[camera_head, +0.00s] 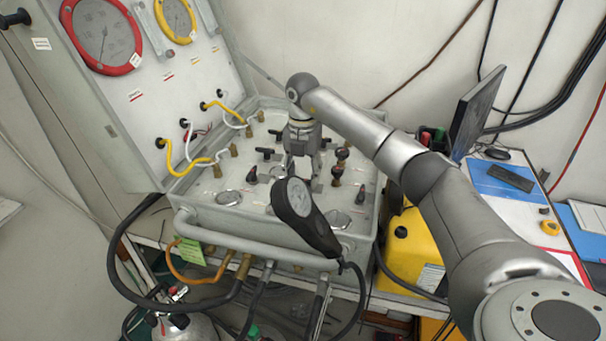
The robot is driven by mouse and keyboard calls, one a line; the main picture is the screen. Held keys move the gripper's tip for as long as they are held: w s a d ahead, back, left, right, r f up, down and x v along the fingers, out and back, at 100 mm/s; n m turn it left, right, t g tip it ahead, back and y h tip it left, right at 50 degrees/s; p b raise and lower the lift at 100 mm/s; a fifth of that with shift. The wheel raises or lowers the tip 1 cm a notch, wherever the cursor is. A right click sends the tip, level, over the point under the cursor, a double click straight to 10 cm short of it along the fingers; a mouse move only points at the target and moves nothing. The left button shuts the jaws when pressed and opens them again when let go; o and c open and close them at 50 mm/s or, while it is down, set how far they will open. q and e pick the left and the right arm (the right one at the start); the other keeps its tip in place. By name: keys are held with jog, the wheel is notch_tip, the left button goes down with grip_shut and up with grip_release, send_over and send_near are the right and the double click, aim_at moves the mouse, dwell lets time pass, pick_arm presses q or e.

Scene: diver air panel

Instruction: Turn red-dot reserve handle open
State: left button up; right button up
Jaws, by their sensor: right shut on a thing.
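My right gripper (302,180) points down over the middle of the grey air panel (187,207). It is shut on a small handle there, mostly hidden by the fingers and by the black handheld gauge in front. I cannot make out a red dot on it. Dark red-brown knobs (342,153) stand just right of the gripper. My left gripper is not in view.
The raised lid carries a red-rimmed gauge (103,35) and a yellow-rimmed gauge (177,18). Yellow and white hoses loop at the left. A yellow container (413,250) and a monitor (475,112) stand right.

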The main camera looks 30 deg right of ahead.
jog(key=shift+s+d+f, duration=0.1)
jog(key=shift+f, duration=0.05)
jog(key=shift+c, duration=0.4)
jog(key=n, duration=0.4)
jog(key=shift+s, duration=0.15)
jog(key=n, duration=0.4)
jog(key=shift+s+n, duration=0.15)
jog(key=shift+n, duration=0.15)
jog(key=n, duration=0.5)
jog(key=shift+s+b, duration=0.1)
jog(key=shift+b, duration=0.2)
jog(key=shift+d+n, duration=0.1)
jog(key=shift+n, duration=1.6)
jog(key=shift+r, duration=0.25)
jog(key=o, duration=1)
jog(key=shift+o, duration=1)
jog(key=shift+d+f, duration=0.1)
jog(key=shift+f, duration=0.1)
